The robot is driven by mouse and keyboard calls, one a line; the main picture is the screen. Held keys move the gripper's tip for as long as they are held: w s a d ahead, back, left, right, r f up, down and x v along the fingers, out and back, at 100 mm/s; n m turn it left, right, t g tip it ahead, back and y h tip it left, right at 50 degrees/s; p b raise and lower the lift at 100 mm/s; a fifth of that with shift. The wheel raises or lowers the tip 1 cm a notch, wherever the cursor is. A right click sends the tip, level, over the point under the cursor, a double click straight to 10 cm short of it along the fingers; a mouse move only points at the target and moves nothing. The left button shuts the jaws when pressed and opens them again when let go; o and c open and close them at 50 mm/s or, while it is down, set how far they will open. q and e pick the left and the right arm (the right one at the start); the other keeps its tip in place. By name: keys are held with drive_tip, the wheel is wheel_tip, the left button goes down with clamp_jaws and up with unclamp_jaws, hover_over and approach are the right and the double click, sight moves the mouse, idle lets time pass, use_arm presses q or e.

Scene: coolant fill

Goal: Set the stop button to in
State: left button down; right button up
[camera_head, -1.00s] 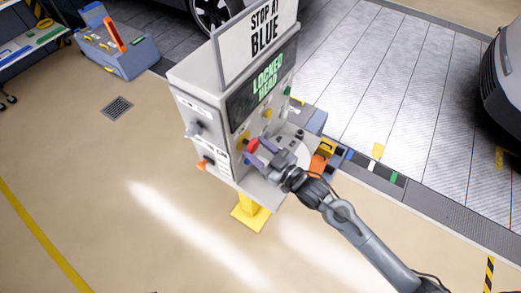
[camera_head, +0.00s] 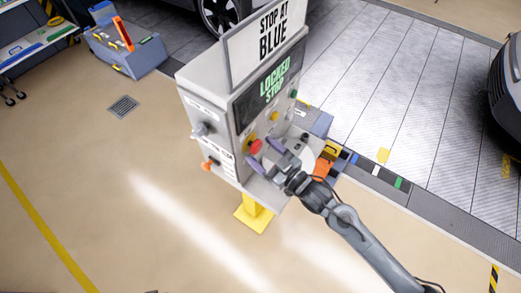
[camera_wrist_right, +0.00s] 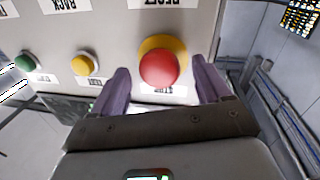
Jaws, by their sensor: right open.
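The red stop button (camera_head: 255,146) is on the front of the grey control cabinet (camera_head: 210,80), below its screen. In the right wrist view the round red button (camera_wrist_right: 160,68) has a yellow surround. My right gripper (camera_head: 263,156) is open, with its purple fingers pointing at the cabinet close to the button. In the right wrist view the fingers stand on either side of the button, which shows between them. I cannot tell whether they touch it, or how far in it sits. The screen (camera_head: 275,80) reads "LOCKED STOP". My left gripper is not in view.
A yellow button (camera_wrist_right: 85,64) and a green button (camera_wrist_right: 26,61) sit beside it. A grey knob (camera_head: 203,129) and an orange one (camera_head: 210,164) are on the cabinet's left face. A sign above reads "STOP AT BLUE".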

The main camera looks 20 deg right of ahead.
drive_tip(key=b+v, duration=0.1)
drive_tip(key=v, duration=0.8)
drive_tip(key=shift+s, duration=0.35)
drive_tip(key=shift+d, duration=0.1)
drive_tip(key=shift+f, duration=0.1)
drive_tip(key=s+d+f+m+g+h, duration=0.1)
drive_tip(key=s+f+m+g+h, duration=0.1)
drive_tip(key=s+f+g+h, duration=0.35)
drive_tip(key=s+d+f+m+g+h, duration=0.1)
drive_tip(key=s+f+m+g+h, duration=0.15)
drive_tip(key=s+f+g, duration=0.65)
wheel_tip(320, 180, up, 21)
drive_tip(key=s+t+p, duration=0.1)
drive_tip(key=p, duration=1.7)
drive_tip(key=shift+s+f+t+y, duration=0.15)
drive_tip(key=shift+s+t+y, duration=0.2)
drive_tip(key=shift+y, duration=0.05)
